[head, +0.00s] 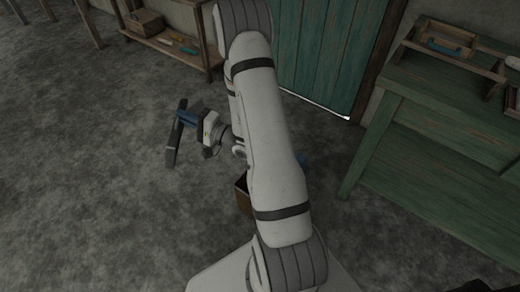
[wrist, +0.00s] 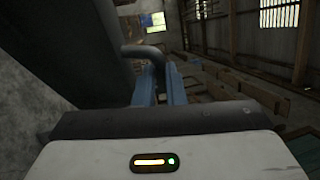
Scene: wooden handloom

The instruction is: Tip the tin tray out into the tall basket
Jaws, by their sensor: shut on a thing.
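The tin tray is a dark flat shape (head: 174,140) seen nearly edge-on in the head view, steeply tilted above the floor. In the wrist view its dark body (wrist: 55,45) fills the upper left, and its grey handle (wrist: 142,50) reaches between my fingers. My gripper (head: 185,117) has blue fingers, also in the wrist view (wrist: 160,85), shut on the tray's handle. Whether anything is in the tray is hidden. A brown open-topped container (head: 242,197) stands partly behind my arm; I cannot tell whether it is the tall basket. The tray is to its left, apart from it.
A green bench (head: 425,125) at right bears a wooden tote (head: 452,45) with a blue thing in it. A low wooden shelf (head: 165,45) stands at the back with a box (head: 143,23) and small items. A green door (head: 325,50) is behind. The grey floor at left is clear.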

